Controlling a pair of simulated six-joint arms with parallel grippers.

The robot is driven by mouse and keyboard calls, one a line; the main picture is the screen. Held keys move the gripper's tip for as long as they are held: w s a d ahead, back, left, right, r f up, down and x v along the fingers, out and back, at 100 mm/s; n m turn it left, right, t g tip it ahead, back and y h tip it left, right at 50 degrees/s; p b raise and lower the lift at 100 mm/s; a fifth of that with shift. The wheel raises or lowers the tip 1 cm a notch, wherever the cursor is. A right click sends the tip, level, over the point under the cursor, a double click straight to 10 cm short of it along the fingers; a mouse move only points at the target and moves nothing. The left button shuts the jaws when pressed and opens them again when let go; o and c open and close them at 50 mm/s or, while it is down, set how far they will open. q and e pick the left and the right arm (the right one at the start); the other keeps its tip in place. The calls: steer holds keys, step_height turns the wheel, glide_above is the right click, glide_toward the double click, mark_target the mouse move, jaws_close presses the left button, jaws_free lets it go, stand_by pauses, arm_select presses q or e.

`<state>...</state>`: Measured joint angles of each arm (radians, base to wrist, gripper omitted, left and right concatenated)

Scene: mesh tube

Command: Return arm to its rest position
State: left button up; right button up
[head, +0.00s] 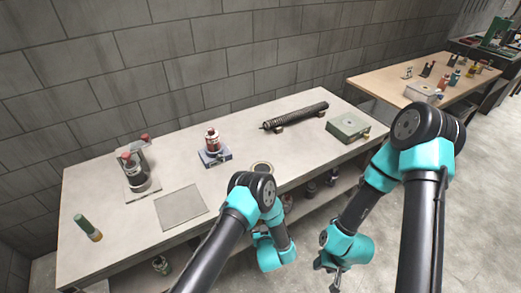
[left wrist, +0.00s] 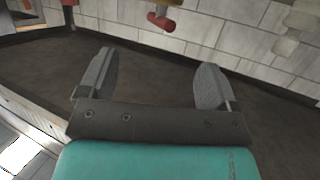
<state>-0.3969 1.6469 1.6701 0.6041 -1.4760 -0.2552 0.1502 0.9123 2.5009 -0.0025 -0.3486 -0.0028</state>
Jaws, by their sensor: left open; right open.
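The dark ribbed mesh tube (head: 296,116) lies slantwise near the back of the grey table (head: 85,250), raised on small tan supports. My left arm folds back in front of the table, and its gripper is hidden in the head view. In the left wrist view my left gripper (left wrist: 153,82) is open, its two grey fingers wide apart with nothing between them. My right gripper (head: 334,276) hangs low in front of the table's front edge, small and dark, apart from the tube. It is open, and I see nothing held in it.
A green box (head: 347,127) stands right of the tube. A red-topped device (head: 213,148), a grey flat plate (head: 181,207), a stand with a dark cylinder (head: 137,172) and a green-and-tan cylinder (head: 88,228) occupy the table's left part. A wooden table (head: 385,82) stands behind right.

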arm_select(q)
steer(key=s+a+g+h, duration=0.1)
steer(key=s+a+g, duration=0.2)
steer(key=a, duration=0.3)
steer(key=s+a+n+g+h, duration=0.1)
steer(key=s+a+g, duration=0.15)
steer(key=a, duration=0.35)
steer(key=s+a+g+h, duration=0.1)
steer(key=s+a+g, duration=0.2)
steer(key=a, duration=0.3)
steer(key=s+a+r+n+g+h, duration=0.1)
steer(key=s+a+r+g, duration=0.3)
steer(key=s, duration=0.5)
steer(key=s+a+r+g+h, duration=0.2)
steer(key=s+a+r, duration=0.25)
steer(key=s, duration=0.55)
steer(key=w+d+r+m, duration=0.1)
steer(key=w+d+r, duration=0.1)
steer(key=w, duration=0.3)
steer(key=shift+d+r+m+t, duration=0.3)
steer(key=shift+r+t, duration=0.15)
steer(key=shift+r, duration=0.2)
